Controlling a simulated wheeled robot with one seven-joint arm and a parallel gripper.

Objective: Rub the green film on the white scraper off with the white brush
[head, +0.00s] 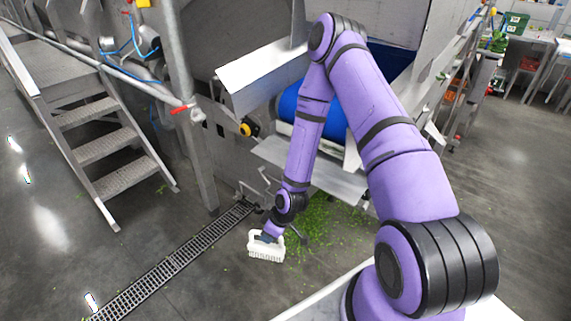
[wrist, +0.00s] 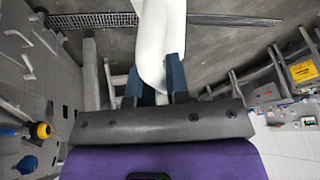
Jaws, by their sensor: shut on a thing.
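My gripper (head: 268,238) is low over the floor in the head view, with its arm reaching down in front of the machine. It is shut on the white brush (head: 266,252). In the wrist view the brush's white body (wrist: 158,40) sits between the two dark blue fingers (wrist: 155,84). A pale strip (head: 284,128) under the blue belt may be the white scraper; my arm hides part of it. I cannot make out a green film on it. The brush is well below that strip and apart from it.
The blue belt (head: 288,102) lies behind my arm, with a metal chute (head: 330,180) below it. Green scraps (head: 325,225) litter the floor. A drain grate (head: 170,265) runs along the floor. Metal stairs (head: 108,147) stand at left. The floor at lower left is open.

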